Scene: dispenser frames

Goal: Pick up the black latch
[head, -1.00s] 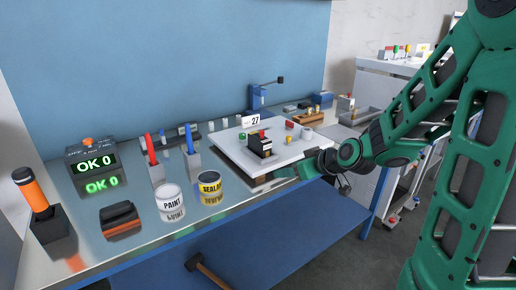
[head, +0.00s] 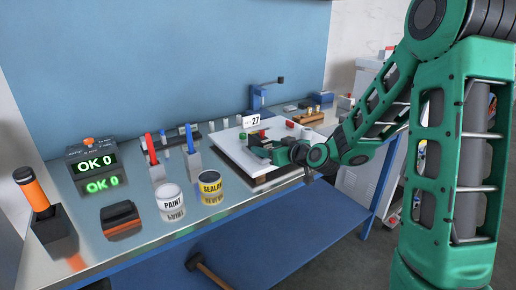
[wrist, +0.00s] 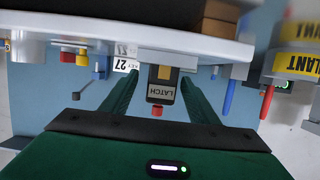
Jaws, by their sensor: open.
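The black latch (wrist: 160,99) shows in the wrist view, which is upside down, with a label reading LATCH and a small red tip. It stands on the white tray (wrist: 100,22) against a grey block. In the head view the latch is mostly hidden behind my gripper (head: 268,144). In the wrist view my gripper's two green fingers (wrist: 160,88) are open, one on each side of the latch. Gaps show between fingers and latch; whether either touches cannot be told.
A card marked 27 (head: 254,121) stands at the tray's back edge. Red and yellow small parts lie on the tray. A sealant can (head: 211,187), paint can (head: 171,200) and two pen-like tools in holders stand to the left. The wall is behind.

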